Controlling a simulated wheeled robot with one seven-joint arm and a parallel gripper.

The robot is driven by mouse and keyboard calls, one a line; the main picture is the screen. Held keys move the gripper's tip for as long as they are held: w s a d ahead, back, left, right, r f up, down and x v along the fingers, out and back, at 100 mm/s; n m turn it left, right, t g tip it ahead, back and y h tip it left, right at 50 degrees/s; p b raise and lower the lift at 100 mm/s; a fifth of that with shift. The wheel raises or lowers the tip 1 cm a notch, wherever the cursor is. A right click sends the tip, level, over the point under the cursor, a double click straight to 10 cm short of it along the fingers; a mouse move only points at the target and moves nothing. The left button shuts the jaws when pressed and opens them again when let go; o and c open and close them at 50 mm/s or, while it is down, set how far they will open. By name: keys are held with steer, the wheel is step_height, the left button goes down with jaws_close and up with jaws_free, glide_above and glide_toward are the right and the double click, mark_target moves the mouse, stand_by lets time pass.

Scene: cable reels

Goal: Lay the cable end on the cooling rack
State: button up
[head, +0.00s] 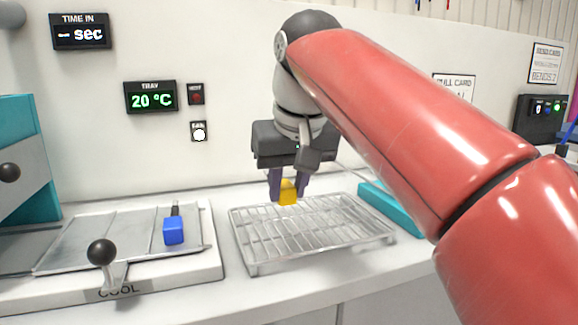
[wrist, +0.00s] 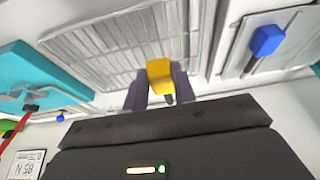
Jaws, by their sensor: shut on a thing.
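My gripper (head: 287,188) is shut on a yellow block-shaped cable end (head: 288,192), held above the back left part of the cooling rack. The cable end also shows between the fingers in the wrist view (wrist: 160,76), with a short dark stub at one end. The cooling rack (head: 310,232) is a silver wire grid on the white counter, with bare wires. It also shows in the wrist view (wrist: 110,50). The gap between the cable end and the rack is hard to judge.
A blue cable end (head: 174,230) with a dark stub lies on the metal tray (head: 100,245) at left. A black-knobbed lever (head: 102,253) stands at the tray's front. A teal block (head: 392,207) lies right of the rack. A wall display (head: 151,97) reads 20 °C.

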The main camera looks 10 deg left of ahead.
mark_target(288, 204)
steer(key=shift+f+b, duration=1.15)
steer(key=shift+f, duration=0.4)
steer(key=shift+s+d+r+p, duration=0.1)
steer(key=shift+p, duration=0.25)
steer(key=shift+f, duration=0.2)
steer(key=shift+f+b, duration=1.35)
steer(key=shift+f, duration=0.3)
steer(key=o, duration=1.1)
steer(key=shift+r, duration=0.15)
steer(key=p+v, duration=0.2)
steer(key=v, duration=0.5)
steer(key=shift+s+r, duration=0.1)
steer(key=shift+r, duration=0.2)
